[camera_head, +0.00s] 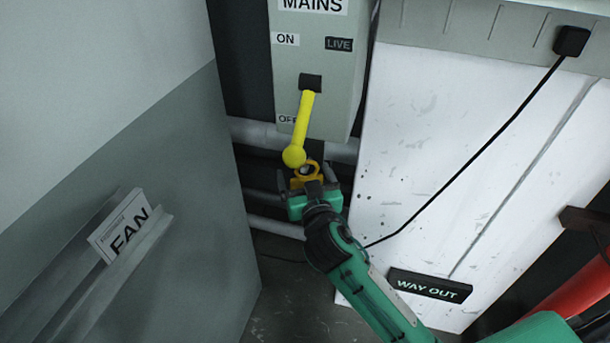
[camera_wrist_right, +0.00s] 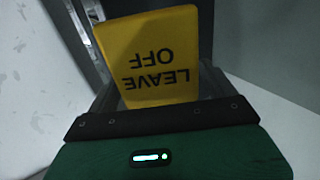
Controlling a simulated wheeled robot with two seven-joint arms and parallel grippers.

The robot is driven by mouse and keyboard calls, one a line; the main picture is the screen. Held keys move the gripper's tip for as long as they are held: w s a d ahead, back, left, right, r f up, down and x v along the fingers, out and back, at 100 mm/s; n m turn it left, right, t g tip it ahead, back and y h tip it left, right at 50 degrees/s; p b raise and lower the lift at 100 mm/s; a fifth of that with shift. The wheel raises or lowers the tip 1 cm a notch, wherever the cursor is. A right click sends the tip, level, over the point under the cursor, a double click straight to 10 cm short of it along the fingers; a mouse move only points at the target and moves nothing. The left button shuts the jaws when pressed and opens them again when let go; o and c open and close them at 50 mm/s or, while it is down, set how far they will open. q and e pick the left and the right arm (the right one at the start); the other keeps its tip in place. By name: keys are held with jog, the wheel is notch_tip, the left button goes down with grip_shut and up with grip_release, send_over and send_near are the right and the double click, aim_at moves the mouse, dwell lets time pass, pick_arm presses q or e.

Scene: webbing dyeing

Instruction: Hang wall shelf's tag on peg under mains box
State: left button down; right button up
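A yellow tag reading "LEAVE OFF" (camera_wrist_right: 160,60) fills the middle of the right wrist view, its lettering upside down, between the fingers of my right gripper (camera_wrist_right: 162,88). In the head view, my right gripper (camera_head: 306,178) is just below the mains box (camera_head: 330,70), with the yellow tag (camera_head: 310,167) between its fingertips. The gripper appears shut on the tag's sides. The peg cannot be made out; the gripper and the lever's knob are close to that spot. The wall shelf (camera_head: 120,262) at left holds a white FAN card (camera_head: 120,228). My left gripper is not in view.
The mains box's yellow lever (camera_head: 303,120) points down toward OFF, its round knob close above the tag. Grey pipes (camera_head: 265,135) run behind. A white panel (camera_head: 420,130) with a black cable (camera_head: 500,130) and a WAY OUT sign (camera_head: 430,286) stands right.

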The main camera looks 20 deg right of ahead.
jog(key=shift+o, duration=0.2)
jog(key=shift+s, duration=0.1)
jog(key=s+a+b, duration=0.1)
jog(key=s+b, duration=0.3)
jog(key=s, duration=0.9)
jog(key=shift+s, duration=0.3)
